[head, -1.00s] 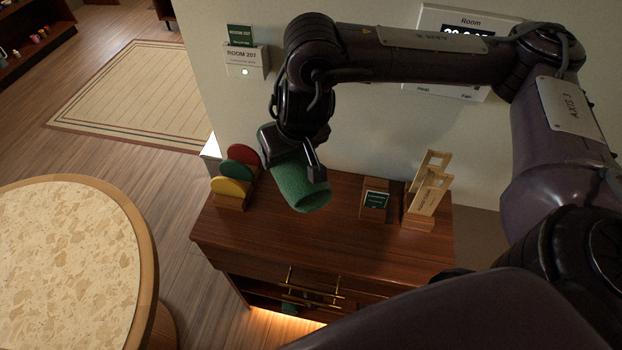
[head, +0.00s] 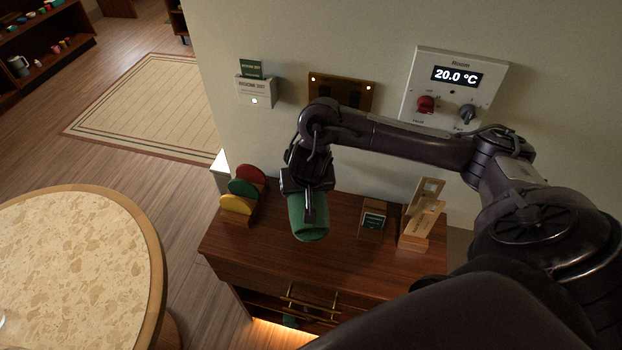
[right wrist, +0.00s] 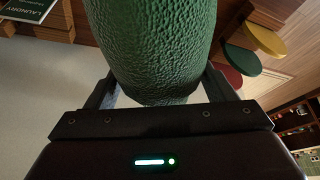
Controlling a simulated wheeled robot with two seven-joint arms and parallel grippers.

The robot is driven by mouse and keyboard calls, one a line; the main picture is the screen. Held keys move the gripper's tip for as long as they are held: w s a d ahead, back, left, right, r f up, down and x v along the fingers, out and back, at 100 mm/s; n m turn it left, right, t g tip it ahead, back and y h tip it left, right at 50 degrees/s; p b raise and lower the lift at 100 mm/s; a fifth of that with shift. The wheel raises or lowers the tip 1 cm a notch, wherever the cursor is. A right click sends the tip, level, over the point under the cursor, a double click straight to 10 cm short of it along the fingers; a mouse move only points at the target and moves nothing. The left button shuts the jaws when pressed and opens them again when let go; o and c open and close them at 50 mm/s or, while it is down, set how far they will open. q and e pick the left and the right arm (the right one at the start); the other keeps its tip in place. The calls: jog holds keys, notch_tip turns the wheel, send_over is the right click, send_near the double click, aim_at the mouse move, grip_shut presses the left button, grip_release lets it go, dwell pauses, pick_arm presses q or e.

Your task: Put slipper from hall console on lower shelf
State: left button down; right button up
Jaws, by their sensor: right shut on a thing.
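A green slipper (head: 308,222) is held in my right gripper (head: 308,205), above the top of the wooden hall console (head: 270,258). In the right wrist view the slipper (right wrist: 150,45) fills the space between the two fingers (right wrist: 160,90). The slipper's open end points down and toward the front of the console. The lower shelf (head: 262,308) is a lit opening under the console top, partly hidden by brass rails and my arm. Something small and green (head: 290,320) shows in it. My left gripper is out of view.
Red, green and yellow discs (head: 242,190) stand in a rack at the console's left. A small card holder (head: 374,221) and a wooden stand (head: 422,215) are to the right. A round table (head: 160,270) stands at left. A thermostat (head: 455,90) is on the wall.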

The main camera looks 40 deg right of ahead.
notch_tip(320, 180, down, 9)
jog(key=shift+r+b, duration=0.1)
jog(key=shift+b, duration=0.95)
jog(key=shift+f, duration=0.6)
notch_tip(320, 180, down, 4)
jog(key=shift+w+f+b, duration=0.1)
jog(key=shift+b, duration=0.45)
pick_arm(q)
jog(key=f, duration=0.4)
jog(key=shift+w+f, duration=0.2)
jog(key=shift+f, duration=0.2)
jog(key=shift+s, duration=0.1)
pick_arm(e)
jog(key=o, duration=1)
jog(key=shift+f, duration=0.1)
